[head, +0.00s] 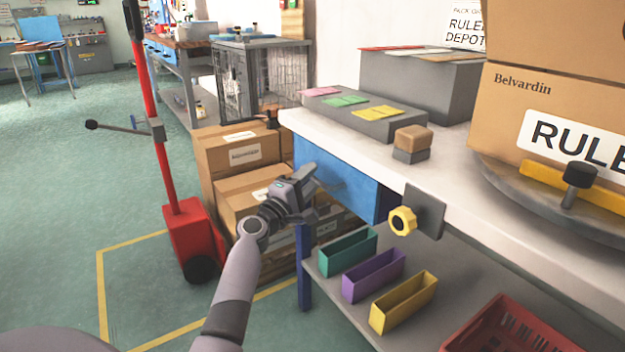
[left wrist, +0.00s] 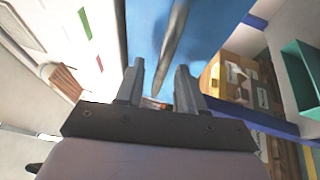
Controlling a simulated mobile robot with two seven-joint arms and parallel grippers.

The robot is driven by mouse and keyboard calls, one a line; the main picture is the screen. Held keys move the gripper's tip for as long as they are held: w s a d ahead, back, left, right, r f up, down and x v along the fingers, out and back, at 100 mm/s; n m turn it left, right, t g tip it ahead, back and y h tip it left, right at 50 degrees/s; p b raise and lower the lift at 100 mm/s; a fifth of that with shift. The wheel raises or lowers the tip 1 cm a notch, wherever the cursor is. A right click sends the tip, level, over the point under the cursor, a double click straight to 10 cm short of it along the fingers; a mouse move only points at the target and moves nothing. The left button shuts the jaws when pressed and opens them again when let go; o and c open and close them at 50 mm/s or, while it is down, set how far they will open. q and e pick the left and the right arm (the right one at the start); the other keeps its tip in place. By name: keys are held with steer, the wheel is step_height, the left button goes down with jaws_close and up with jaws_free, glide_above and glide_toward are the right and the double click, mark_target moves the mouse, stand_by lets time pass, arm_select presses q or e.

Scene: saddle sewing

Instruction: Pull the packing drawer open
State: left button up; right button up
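The packing drawer is the blue front (head: 345,182) under the white bench top; it also fills the upper middle of the left wrist view (left wrist: 215,40). Its grey bar handle (left wrist: 174,40) runs out from the blue face, with its near end between my fingers in that picture. My left gripper (head: 308,185) is in front of the drawer's left part, and its two fingers stand apart in the left wrist view (left wrist: 158,88). I cannot tell whether either finger touches the handle. My right gripper is out of view.
A grey plate with a yellow knob (head: 403,221) hangs at the bench edge right of the drawer. Green, purple and yellow bins (head: 374,275) stand on the lower shelf (head: 345,312). Cardboard boxes (head: 237,150) and a red pallet jack (head: 193,238) stand left of the bench.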

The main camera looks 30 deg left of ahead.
arm_select(q)
steer(key=shift+w+r, duration=0.1)
steer(key=shift+w, duration=0.6)
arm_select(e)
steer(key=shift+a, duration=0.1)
arm_select(q)
steer(key=shift+c, duration=0.3)
jaws_close()
steer(key=shift+s, duration=0.1)
